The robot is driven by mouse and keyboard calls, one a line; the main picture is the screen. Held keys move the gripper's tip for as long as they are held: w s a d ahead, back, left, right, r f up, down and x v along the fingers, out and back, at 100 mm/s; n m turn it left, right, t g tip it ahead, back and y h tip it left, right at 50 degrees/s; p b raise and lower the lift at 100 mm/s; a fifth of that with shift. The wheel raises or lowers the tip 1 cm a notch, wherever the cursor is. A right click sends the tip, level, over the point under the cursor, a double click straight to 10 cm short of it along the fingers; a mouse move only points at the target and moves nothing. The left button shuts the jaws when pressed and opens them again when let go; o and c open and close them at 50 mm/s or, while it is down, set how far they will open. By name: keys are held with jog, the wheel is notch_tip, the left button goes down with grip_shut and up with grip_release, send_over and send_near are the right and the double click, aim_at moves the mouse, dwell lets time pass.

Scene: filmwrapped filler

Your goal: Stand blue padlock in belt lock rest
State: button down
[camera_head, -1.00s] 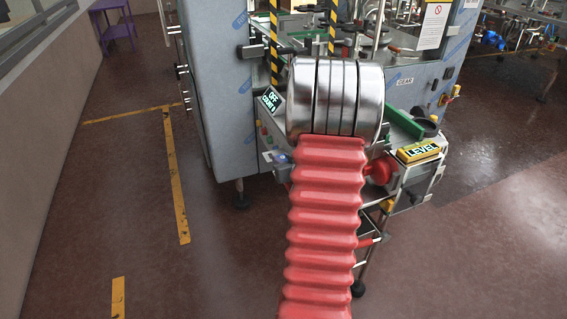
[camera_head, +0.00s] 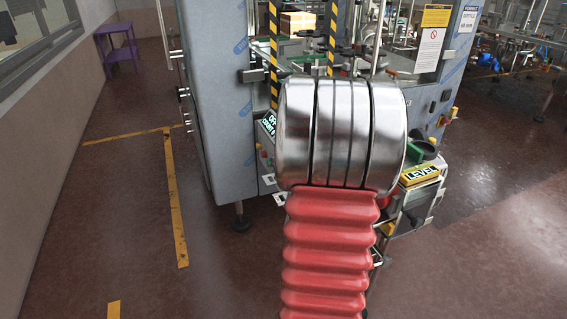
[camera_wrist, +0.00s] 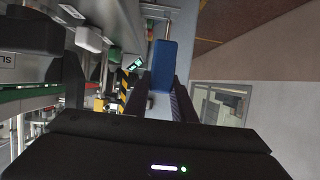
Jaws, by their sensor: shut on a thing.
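The blue padlock (camera_wrist: 163,66) shows in the wrist view as a blue block with a pale metal shackle reaching up in the picture. My gripper (camera_wrist: 162,92) is shut on it, with dark fingers on both sides of its lower end. In the head view my gripper and the padlock are hidden behind my own silver wrist and red arm sleeve. I cannot make out the belt lock rest for certain in either view.
A grey machine (camera_head: 222,120) stands ahead, partly hidden by my arm. At its right are a yellow LEVEL sign (camera_head: 420,173) and a dark round cup (camera_head: 425,147). A purple stand (camera_head: 117,50) is far left. The floor at left is clear.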

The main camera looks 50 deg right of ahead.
dwell(0.3)
jog(key=w+a+f+n+t+y, duration=0.1)
jog(key=w+a+n+y, duration=0.1)
jog(key=w+a, duration=0.75)
jog(key=w+a+n+t+y, duration=0.1)
jog(key=w+a, duration=0.5)
jog(key=a, duration=0.6)
jog(key=w+a+f+n+y, duration=0.1)
jog(key=a+y, duration=0.1)
jog(key=a, duration=1.1)
jog(key=w+a+f+n+y, duration=0.2)
jog(key=a, duration=1.2)
jog(key=shift+w+a, duration=0.2)
